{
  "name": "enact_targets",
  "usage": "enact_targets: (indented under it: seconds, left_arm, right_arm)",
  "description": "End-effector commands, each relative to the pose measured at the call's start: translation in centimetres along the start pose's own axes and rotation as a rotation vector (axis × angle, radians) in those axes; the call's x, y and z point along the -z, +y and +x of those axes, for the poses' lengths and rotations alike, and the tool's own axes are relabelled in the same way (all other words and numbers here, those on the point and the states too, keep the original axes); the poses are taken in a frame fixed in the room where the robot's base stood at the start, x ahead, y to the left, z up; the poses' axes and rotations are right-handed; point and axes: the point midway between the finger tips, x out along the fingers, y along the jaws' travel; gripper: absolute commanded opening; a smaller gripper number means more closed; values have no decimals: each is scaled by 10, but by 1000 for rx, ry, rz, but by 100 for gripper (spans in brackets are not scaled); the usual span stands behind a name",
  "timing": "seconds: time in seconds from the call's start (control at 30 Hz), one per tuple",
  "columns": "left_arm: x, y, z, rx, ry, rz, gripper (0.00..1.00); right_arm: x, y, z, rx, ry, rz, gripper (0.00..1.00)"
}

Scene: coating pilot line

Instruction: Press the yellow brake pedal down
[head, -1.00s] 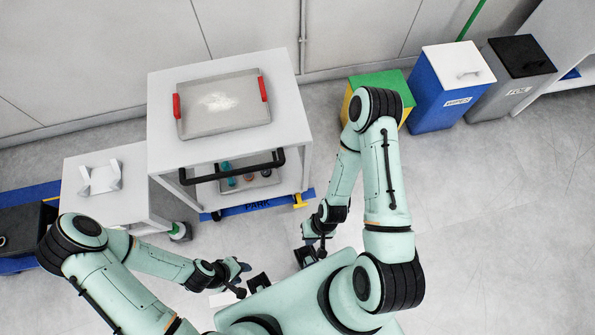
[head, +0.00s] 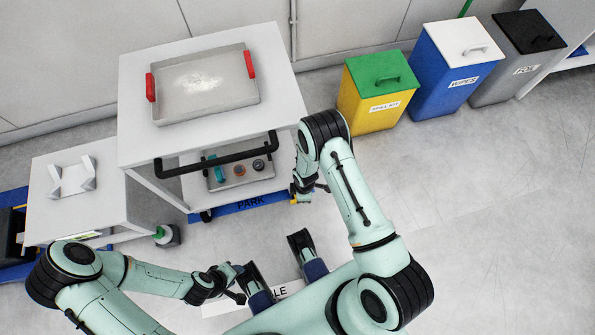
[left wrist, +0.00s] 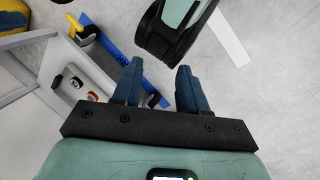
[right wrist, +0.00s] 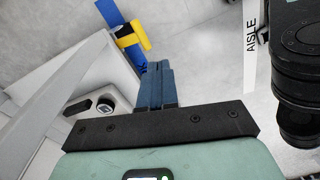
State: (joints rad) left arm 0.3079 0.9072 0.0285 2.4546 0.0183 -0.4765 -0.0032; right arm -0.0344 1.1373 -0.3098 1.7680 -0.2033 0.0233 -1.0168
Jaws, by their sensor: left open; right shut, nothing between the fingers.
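The yellow brake pedal (head: 303,197) sticks out at the right end of the blue PARK bar at the foot of the white cart (head: 285,75). It is partly hidden by my right gripper (head: 296,193) in the head view. In the right wrist view the pedal (right wrist: 131,36) lies just beyond the fingertips (right wrist: 158,65), which are shut and empty; contact cannot be told. The pedal also shows in the left wrist view (left wrist: 79,28). My left gripper (head: 238,283) is open and empty, well away from the pedal, low in the head view.
The cart carries a tray with red handles (head: 205,88) and has a black push bar (head: 215,158). A small white table (head: 55,215) stands left. Yellow, blue and grey bins (head: 375,100) stand back right. The floor at right (head: 490,210) is clear.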

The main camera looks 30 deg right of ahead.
Motion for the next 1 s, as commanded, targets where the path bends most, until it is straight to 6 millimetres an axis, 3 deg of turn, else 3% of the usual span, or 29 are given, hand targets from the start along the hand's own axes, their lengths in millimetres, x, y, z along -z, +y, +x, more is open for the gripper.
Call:
enact_targets:
  seconds: [0.03, 0.2, 0.47, 0.63, 1.0]
  left_arm:
    - [4, -4, 13, 0, 8, 0, 43]
    - [8, -4, 18, -1, 21, 0, 43]
    - [8, -4, 16, -1, 22, 0, 43]
    - [12, -5, 20, -1, 30, -1, 43]
    - [50, -15, 43, 6, 133, -10, 43]
  right_arm:
    - [5, 14, 14, -19, -13, -85, 0]
    - [10, 34, 19, -44, -37, -223, 0]
    - [10, 34, 17, -45, -37, -226, 0]
    - [9, 34, 26, -44, -37, -225, 0]
    - [6, 37, 101, -42, -38, -222, 0]
